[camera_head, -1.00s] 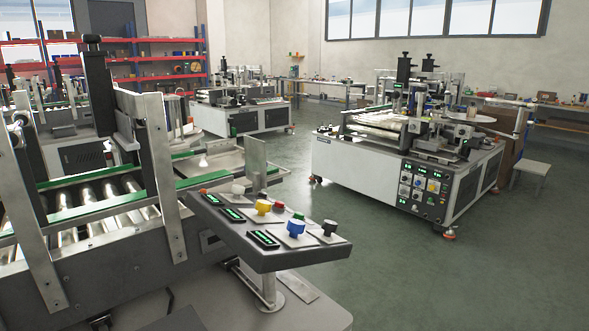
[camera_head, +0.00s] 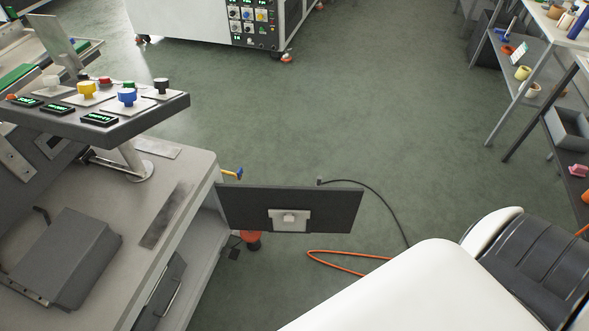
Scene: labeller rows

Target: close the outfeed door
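A dark flat door panel (camera_head: 340,209) with a pale grey latch or handle plate (camera_head: 289,219) stands out from the corner of the machine cabinet (camera_head: 205,215). It looks open, its left edge by the cabinet and its right edge over the floor. No label naming it as the outfeed door can be read. A second dark panel with a handle (camera_head: 168,290) is on the cabinet side at the lower left. Neither of my grippers shows; white parts that look like my own arm fill the lower right.
A control panel (camera_head: 95,118) with coloured knobs overhangs the cabinet top. Shelving (camera_head: 530,75) stands at the right. Open green floor lies between.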

